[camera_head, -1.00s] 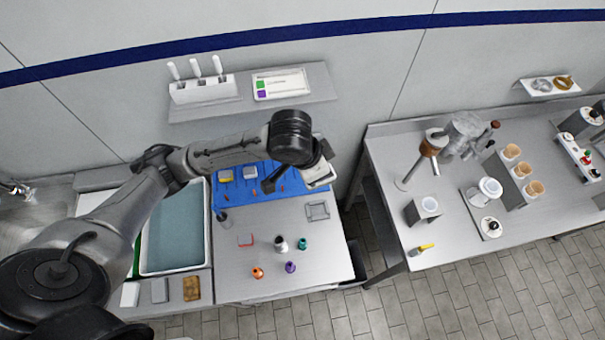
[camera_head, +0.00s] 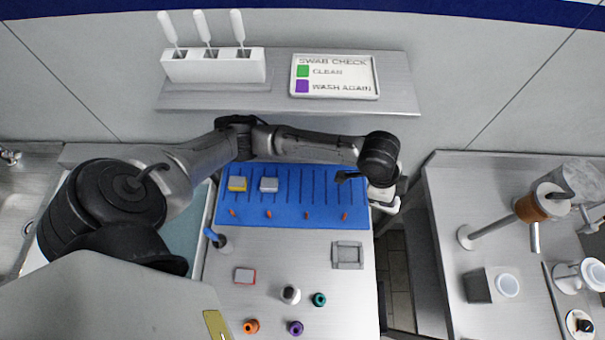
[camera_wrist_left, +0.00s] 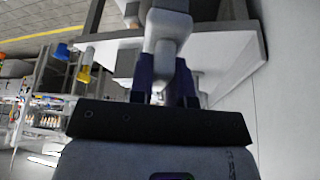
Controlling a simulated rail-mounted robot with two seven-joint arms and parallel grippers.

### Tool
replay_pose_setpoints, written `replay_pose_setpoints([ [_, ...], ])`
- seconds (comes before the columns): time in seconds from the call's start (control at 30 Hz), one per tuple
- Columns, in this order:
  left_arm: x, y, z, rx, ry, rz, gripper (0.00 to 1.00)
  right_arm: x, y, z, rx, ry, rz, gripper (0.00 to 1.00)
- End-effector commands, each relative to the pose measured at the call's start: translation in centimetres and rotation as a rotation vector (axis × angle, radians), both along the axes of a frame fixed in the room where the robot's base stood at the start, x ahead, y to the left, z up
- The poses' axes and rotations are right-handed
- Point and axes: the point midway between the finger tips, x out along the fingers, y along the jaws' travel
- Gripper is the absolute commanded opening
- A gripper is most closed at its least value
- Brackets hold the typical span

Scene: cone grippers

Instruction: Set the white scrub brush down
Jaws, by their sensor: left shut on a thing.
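My left gripper (camera_head: 384,194) is at the end of the arm that reaches across the table from the left. It is over the right end of the blue mat with peg-like slots. In the left wrist view, the two dark purple fingers of the left gripper (camera_wrist_left: 164,76) are shut on a white, blocky thing, the white scrub brush (camera_wrist_left: 168,24). The brush extends away beyond the fingertips. Its bristles cannot be made out. In the head view the pale shapes at the gripper blend together, so contact with the mat cannot be told. My right gripper is not in view.
A square grey tray (camera_head: 347,255) and several small bottles stand in front. A shelf (camera_head: 285,98) hangs behind. A gap separates this table from the right-hand table (camera_head: 445,210).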

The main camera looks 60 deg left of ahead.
Motion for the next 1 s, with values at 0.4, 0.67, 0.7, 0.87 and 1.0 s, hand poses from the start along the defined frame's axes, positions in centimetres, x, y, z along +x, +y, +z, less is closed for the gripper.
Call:
replay_pose_setpoints([
  [0.4,-0.5,4.3,-3.1,0.004,0.004,-0.003,0.00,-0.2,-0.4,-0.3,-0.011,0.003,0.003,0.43],
  [0.67,-1.1,9.1,-6.0,0.002,0.003,-0.003,0.00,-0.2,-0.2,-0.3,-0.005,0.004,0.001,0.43],
  [0.7,-1.2,9.7,-6.3,0.002,0.002,-0.004,0.00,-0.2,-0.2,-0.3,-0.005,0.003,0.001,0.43],
  [0.87,-1.3,11.1,-7.2,0.001,0.001,-0.005,0.00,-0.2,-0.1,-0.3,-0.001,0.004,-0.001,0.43],
  [1.0,-1.3,11.6,-7.4,0.000,-0.001,-0.006,0.00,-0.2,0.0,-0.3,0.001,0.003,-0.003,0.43],
])
